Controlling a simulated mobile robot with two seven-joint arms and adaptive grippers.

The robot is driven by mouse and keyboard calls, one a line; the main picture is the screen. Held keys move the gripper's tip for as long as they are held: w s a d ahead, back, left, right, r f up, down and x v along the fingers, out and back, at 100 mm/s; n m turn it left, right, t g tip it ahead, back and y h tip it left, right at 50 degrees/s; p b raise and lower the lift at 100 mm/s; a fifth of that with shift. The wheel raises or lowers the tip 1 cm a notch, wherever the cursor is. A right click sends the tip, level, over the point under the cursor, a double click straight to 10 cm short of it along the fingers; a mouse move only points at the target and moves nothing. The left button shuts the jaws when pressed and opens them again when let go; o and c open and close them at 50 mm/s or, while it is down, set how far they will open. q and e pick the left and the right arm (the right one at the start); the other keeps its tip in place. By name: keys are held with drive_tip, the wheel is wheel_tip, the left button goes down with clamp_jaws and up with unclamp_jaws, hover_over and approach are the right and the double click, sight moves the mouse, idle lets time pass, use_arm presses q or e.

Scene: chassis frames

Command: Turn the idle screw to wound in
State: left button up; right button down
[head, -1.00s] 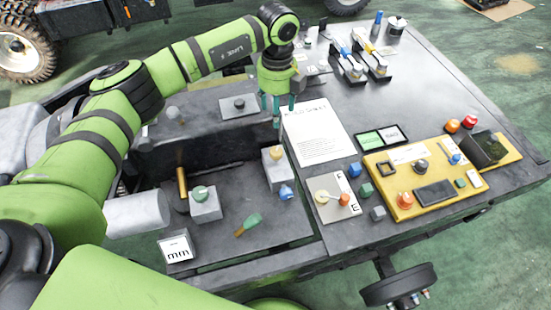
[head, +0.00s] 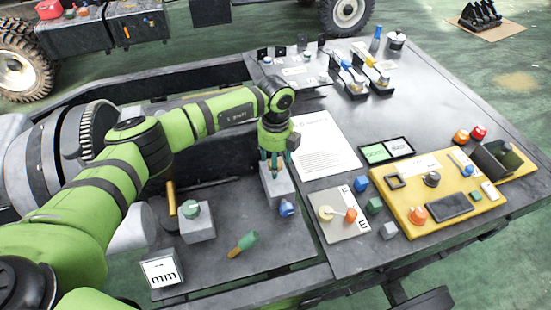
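No readable label names the idle screw in the head view. My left gripper (head: 274,166) points down over a small grey block (head: 278,192), with its teal fingertips at the block's top. The brass-coloured knob seen on that block earlier is now hidden behind the fingers. I cannot tell whether the fingers touch or grip it. A blue knob (head: 287,208) sits low beside this block. Another grey block (head: 198,228) with a green knob (head: 191,209) stands to the left. My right gripper is out of view.
A green-tipped screwdriver-like tool (head: 244,243) lies on the lower tray. A white "mm" display (head: 161,270) stands at front left. A plate with F and E marks (head: 340,226), a paper sheet (head: 322,145) and a yellow panel (head: 455,212) lie to the right.

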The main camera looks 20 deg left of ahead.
use_arm(q)
drive_tip(key=shift+f, duration=0.25)
drive_tip(key=shift+c, duration=0.4)
drive_tip(key=c, duration=1.1)
drive_tip(key=shift+o, duration=0.2)
drive_tip(key=shift+f+m+b, duration=0.1)
drive_tip(key=shift+m+b, duration=0.2)
